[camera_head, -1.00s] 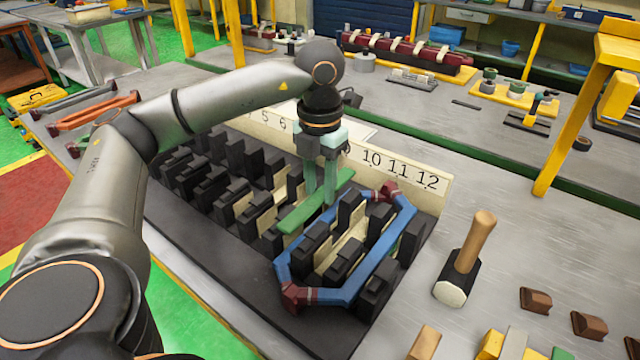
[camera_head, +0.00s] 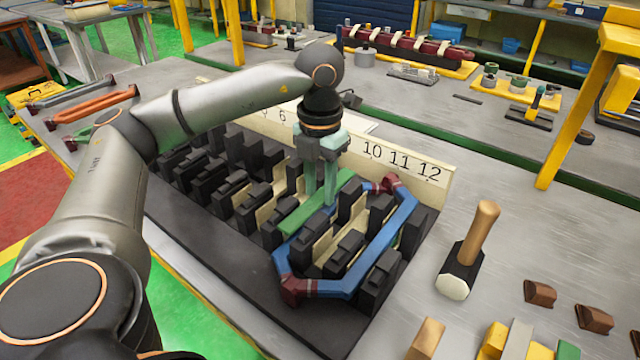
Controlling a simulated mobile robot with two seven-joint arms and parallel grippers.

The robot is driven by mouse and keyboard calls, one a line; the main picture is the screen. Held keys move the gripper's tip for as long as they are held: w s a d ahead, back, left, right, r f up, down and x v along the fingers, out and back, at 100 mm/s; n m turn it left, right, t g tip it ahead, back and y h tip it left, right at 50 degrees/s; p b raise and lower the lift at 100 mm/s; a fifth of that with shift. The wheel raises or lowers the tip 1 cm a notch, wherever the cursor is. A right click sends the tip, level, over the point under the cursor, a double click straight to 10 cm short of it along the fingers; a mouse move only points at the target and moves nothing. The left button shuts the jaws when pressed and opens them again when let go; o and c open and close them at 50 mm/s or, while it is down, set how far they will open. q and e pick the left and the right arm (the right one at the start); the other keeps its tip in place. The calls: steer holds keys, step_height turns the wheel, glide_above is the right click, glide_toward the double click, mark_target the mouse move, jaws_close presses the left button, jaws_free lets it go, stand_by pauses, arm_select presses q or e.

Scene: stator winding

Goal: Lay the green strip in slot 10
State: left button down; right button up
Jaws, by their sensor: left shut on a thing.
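The green strip (camera_head: 299,217) is held slantwise among the black teeth of the stator block (camera_head: 205,242). My left gripper (camera_head: 320,197) is shut on the strip near its middle, fingers pointing down. The strip runs beside the left side of a blue coil (camera_head: 382,246) with dark red end pieces. Its far end points toward the back board, left of the printed number 10 (camera_head: 372,149). Teeth hide part of its lower edge, so I cannot tell how deep it sits or whether it is fully in slot 10. My right gripper is not in view.
Several brown pieces (camera_head: 540,293) and yellow blocks (camera_head: 493,340) lie at the lower right. Orange and grey coils (camera_head: 95,107) lie at the far left.

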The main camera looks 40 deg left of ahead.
mark_target(320, 196)
arm_select(q)
steer(key=shift+f+b, duration=0.35)
steer(key=shift+f, duration=0.25)
steer(key=shift+f+b, duration=0.3)
steer(key=shift+f, duration=0.1)
steer(key=shift+f+b, duration=0.35)
steer(key=shift+f, duration=0.1)
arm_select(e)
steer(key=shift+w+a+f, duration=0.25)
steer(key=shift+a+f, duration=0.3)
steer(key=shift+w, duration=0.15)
arm_select(q)
steer(key=shift+f, duration=0.2)
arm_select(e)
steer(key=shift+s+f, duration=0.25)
arm_select(q)
steer(key=shift+f+b, duration=0.35)
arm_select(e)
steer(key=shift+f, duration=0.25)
arm_select(q)
steer(key=shift+c, duration=2.3)
jaws_free()
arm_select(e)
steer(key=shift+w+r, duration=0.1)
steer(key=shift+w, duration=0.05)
